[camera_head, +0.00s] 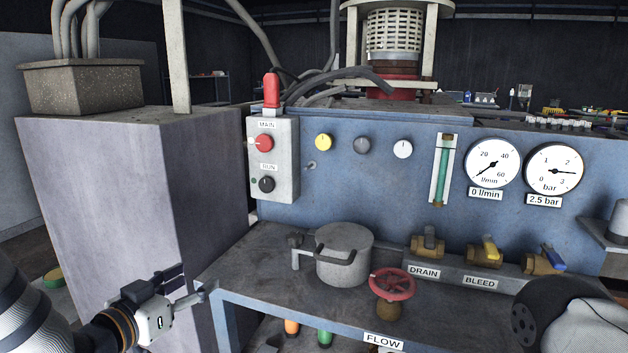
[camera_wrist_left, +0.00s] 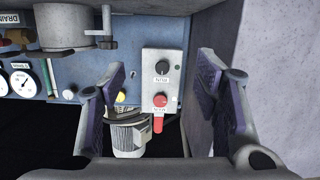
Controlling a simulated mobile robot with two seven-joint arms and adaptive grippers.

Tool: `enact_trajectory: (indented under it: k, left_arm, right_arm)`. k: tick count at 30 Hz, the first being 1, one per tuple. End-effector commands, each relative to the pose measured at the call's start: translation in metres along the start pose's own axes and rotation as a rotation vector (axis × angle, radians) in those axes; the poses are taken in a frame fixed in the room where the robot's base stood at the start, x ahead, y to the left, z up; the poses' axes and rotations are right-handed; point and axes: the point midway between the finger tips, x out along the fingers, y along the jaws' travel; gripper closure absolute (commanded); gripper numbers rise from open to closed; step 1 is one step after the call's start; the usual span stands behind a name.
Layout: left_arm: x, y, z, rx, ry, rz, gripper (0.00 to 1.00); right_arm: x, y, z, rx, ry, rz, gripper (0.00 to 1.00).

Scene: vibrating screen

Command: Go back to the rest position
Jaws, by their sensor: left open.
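My left gripper (camera_head: 184,288) is in the lower left of the head view, in front of the grey cabinet and left of the bench's front corner. Its two fingers stand apart with nothing between them. In the left wrist view, which looks upside down, the open fingers (camera_wrist_left: 156,90) frame the grey switch box (camera_wrist_left: 162,83), which is farther off. A white and dark rounded part at the lower right of the head view looks like my right arm; no right gripper shows.
The grey cabinet (camera_head: 110,190) stands close behind my left gripper. The bench (camera_head: 255,285) carries a lidded pot (camera_head: 343,258), a red FLOW handwheel (camera_head: 391,283) and several valves. The blue panel (camera_head: 350,190) holds the switch box (camera_head: 272,160), knobs and two gauges.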

Motion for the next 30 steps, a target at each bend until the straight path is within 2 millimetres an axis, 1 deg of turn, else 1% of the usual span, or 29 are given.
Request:
enact_trajectory:
  k: [1,2,3,5,6,8,9,11,12,14,15,18,21,24,30]
  left_arm:
    - [-0.005,0.009,0.034,-0.027,-0.089,-0.004,0.43]
    - [-0.011,0.013,0.056,-0.046,-0.148,-0.010,0.43]
    - [-0.020,0.020,0.084,-0.070,-0.227,-0.019,0.43]
    - [-0.038,0.031,0.128,-0.108,-0.354,-0.035,0.43]
    - [-0.055,0.039,0.158,-0.134,-0.445,-0.047,0.43]
    - [-0.086,0.052,0.203,-0.171,-0.595,-0.069,0.43]
    - [-0.111,0.062,0.232,-0.195,-0.699,-0.085,0.43]
    - [-0.154,0.077,0.272,-0.226,-0.860,-0.113,0.43]
    - [-0.186,0.087,0.294,-0.245,-0.967,-0.133,0.43]
    - [-0.234,0.101,0.320,-0.268,-1.119,-0.164,0.43]
    - [-0.265,0.108,0.333,-0.279,-1.211,-0.184,0.43]
    - [-0.329,0.124,0.350,-0.294,-1.399,-0.229,0.43]
    - [-0.367,0.132,0.354,-0.299,-1.509,-0.259,0.43]
    - [-0.382,0.135,0.355,-0.301,-1.551,-0.273,0.43]
    - [-0.383,0.135,0.355,-0.302,-1.552,-0.274,0.43]
  right_arm:
    - [0.000,0.000,-0.001,0.000,0.002,0.000,0.60]
    - [0.000,0.000,-0.001,0.001,0.003,0.000,0.60]
    - [0.000,0.000,-0.002,0.001,0.004,0.000,0.60]
    - [0.001,0.000,-0.002,0.001,0.005,0.001,0.60]
    - [0.000,0.000,-0.002,0.001,0.005,0.001,0.60]
    - [0.000,0.000,-0.002,0.001,0.004,0.001,0.60]
    - [0.000,0.000,-0.002,0.001,0.003,0.001,0.60]
    - [0.000,0.000,-0.001,0.001,0.003,0.000,0.60]
    - [0.000,0.000,-0.001,0.001,0.003,0.000,0.60]
    - [0.000,0.000,-0.001,0.001,0.003,0.000,0.60]
    - [0.000,0.000,-0.001,0.001,0.003,0.000,0.60]
    - [0.000,0.000,-0.001,0.001,0.003,0.000,0.60]
    - [0.000,0.000,-0.002,0.001,0.004,0.000,0.60]
    - [0.000,0.000,-0.001,0.001,0.003,0.000,0.60]
    - [0.000,0.000,-0.001,0.001,0.003,0.000,0.60]
